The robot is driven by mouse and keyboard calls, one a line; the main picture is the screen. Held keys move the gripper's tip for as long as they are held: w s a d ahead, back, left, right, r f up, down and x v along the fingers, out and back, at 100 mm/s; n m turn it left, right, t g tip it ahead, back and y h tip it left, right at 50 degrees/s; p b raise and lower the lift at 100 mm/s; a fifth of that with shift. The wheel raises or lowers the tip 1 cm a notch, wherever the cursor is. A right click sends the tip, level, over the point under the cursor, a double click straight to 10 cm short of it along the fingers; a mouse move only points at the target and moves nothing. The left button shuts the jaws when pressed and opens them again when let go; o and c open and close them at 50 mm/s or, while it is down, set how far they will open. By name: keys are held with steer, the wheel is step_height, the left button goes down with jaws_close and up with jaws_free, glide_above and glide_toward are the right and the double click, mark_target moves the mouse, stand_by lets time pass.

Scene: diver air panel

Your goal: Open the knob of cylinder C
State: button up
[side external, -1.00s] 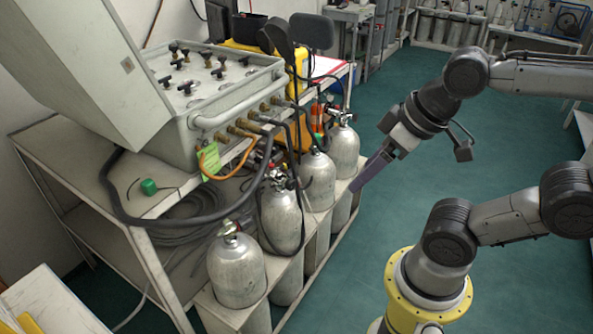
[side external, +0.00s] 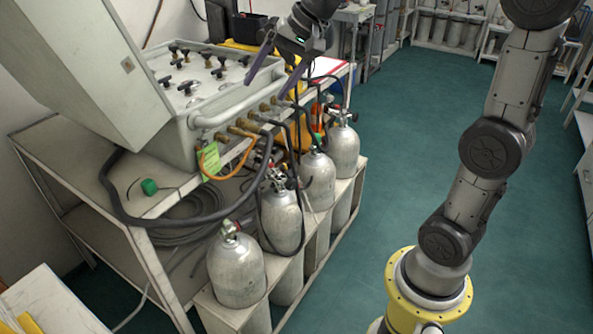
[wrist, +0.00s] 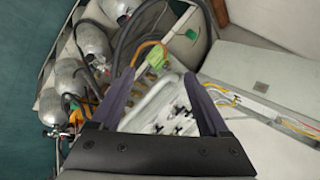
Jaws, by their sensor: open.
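The control panel (side external: 205,108) is a pale box with several black T-shaped knobs (side external: 192,65) on top. In the wrist view, its knobs (wrist: 180,125) show between and beyond my fingers. Several grey cylinders stand in a row: the nearest (side external: 236,270), then others (side external: 281,222) (side external: 317,182) (side external: 344,150) behind it, with valves on top. I cannot read which knob or cylinder is C. My gripper (side external: 267,87) is open and empty, fingers pointing down, above the panel's right rear part.
The tilted panel lid (side external: 90,65) rises at the left. Black hoses (side external: 118,205) and an orange hose (side external: 235,160) run from the panel's front. A green tag (side external: 210,162) hangs there. A small green object (side external: 149,187) lies on the shelf.

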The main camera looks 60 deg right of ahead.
steer(key=w+d+f+m, duration=0.4)
steer(key=w+d+f, duration=0.2)
steer(key=w+d, duration=0.3)
steer(key=m+g, duration=0.1)
steer(key=m, duration=0.4)
glide_above(296, 170)
step_height(296, 170, down, 20)
steer(key=s+d+f+m+y, duration=0.1)
steer(key=s+d+f, duration=0.1)
steer(key=f, duration=0.2)
steer(key=s+d+f+m, duration=0.1)
steer(key=s+d+f, duration=0.1)
steer(key=s+f, duration=0.15)
steer(key=shift+g, duration=0.3)
steer(key=x, duration=1.4)
steer(key=shift+w, duration=0.25)
jaws_close()
